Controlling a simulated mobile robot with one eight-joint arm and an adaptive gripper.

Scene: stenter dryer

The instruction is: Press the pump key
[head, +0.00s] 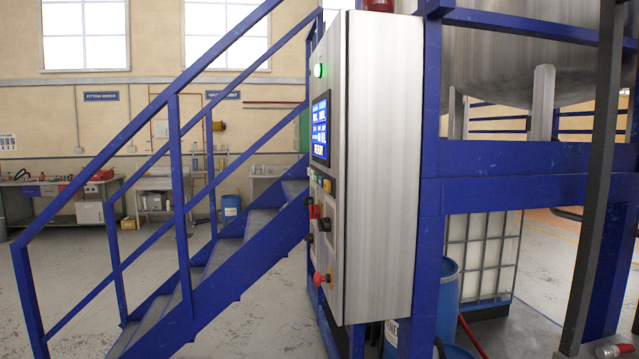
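A steel control cabinet (382,165) stands right of centre, seen mostly from its side. Its narrow control face is turned to the left and seen at a steep slant. On that face are a lit green lamp (318,70), a blue display (320,129) with text too small to read, and several small keys below it, among them a yellow one (327,186). Lower are a red knob (314,211), a black knob (324,223) and a red mushroom button (321,279). I cannot tell which control is the pump key. My gripper is not in view.
Blue stairs with railings (177,200) rise just left of the cabinet. A blue frame (530,192) carrying a large steel tank (530,60) stands to the right, with blue drums (447,290) and a caged container (483,250) below. Open floor (70,290) lies at left.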

